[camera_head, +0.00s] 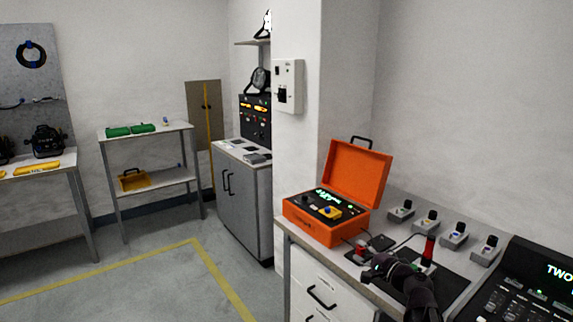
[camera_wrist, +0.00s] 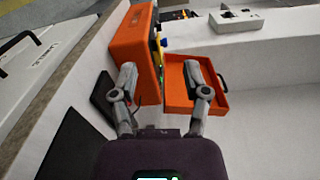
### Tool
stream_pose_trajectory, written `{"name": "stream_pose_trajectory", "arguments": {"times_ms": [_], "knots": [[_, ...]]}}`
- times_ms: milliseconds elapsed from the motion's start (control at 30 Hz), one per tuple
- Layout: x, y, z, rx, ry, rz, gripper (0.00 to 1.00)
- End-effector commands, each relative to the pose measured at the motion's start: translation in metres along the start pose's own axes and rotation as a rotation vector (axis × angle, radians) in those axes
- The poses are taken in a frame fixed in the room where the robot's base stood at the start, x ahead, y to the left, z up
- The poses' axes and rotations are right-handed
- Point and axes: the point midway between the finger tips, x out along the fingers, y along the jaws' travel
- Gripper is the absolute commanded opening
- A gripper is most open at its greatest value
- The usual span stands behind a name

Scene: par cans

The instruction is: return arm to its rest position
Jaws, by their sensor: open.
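My gripper (camera_head: 372,272) is above the front of the white counter, near a dark mat, in the head view. In the wrist view my gripper (camera_wrist: 162,88) has its two fingers spread apart with nothing held between them. An orange case (camera_head: 297,216) with its lid up stands on the counter just beyond and left of my gripper. The same orange case (camera_wrist: 132,45) shows past the fingers in the wrist view. My dark arm reaches in from the bottom of the head view.
A red cylinder (camera_head: 428,250) stands right of my gripper. Several grey holders (camera_head: 425,222) line the back of the counter. A black console (camera_head: 520,285) is at the right. A grey cabinet (camera_head: 243,195) stands beyond the counter. The floor at left is clear.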

Motion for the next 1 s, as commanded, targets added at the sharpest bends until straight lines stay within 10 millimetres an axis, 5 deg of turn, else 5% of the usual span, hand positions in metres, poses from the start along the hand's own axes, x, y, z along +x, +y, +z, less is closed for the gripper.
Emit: {"name": "stream_pose_trajectory", "arguments": {"times_ms": [567, 1000], "knots": [[0.010, 0.044, 0.043, -0.163, -0.129, 0.217, 0.60], [-0.011, 0.131, 0.101, -0.456, -0.372, 0.672, 0.60]]}}
